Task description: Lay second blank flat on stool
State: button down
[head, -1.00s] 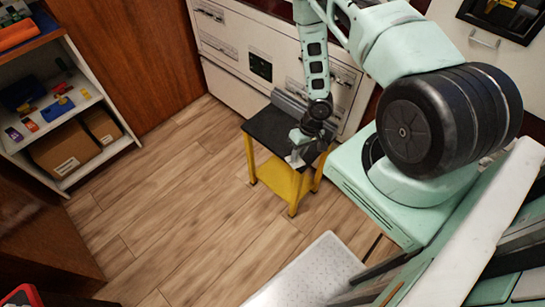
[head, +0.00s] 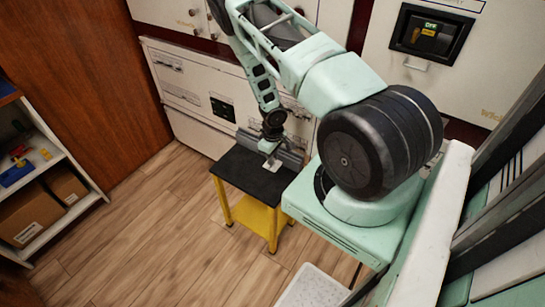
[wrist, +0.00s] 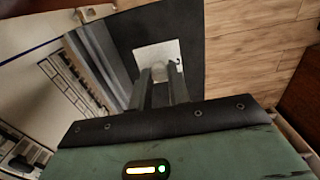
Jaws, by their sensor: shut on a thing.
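The stool has a black top (head: 238,172) and yellow legs, and stands in front of the white cabinets. My gripper (head: 270,150) is above the stool's rear right part, pointing down. In the wrist view its two fingers (wrist: 161,84) are shut on a small pale rounded part of a white blank (wrist: 150,52). The white, roughly square blank shows past the fingertips against the black top; in the head view it is a small pale patch (head: 272,165). I cannot tell whether it touches the top. No other blank is clearly visible.
A grey raised strip (head: 291,156) runs along the stool's back edge. White cabinet fronts (head: 178,85) stand close behind. A shelf unit with boxes (head: 30,218) is at far left, and a pale perforated surface (head: 310,290) is at the bottom. The wooden floor between is open.

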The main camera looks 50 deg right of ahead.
jog(key=shift+f+b, duration=2.75)
jog(key=shift+f, duration=1.55)
jog(key=shift+f+b, duration=0.4)
jog(key=shift+f, duration=0.3)
jog(key=c, duration=1.3)
grip_release()
jog(key=shift+o, duration=0.2)
jog(key=shift+r, duration=0.15)
notch_tip(320, 180, up, 17)
jog(key=p, duration=0.6)
jog(key=shift+r, duration=0.1)
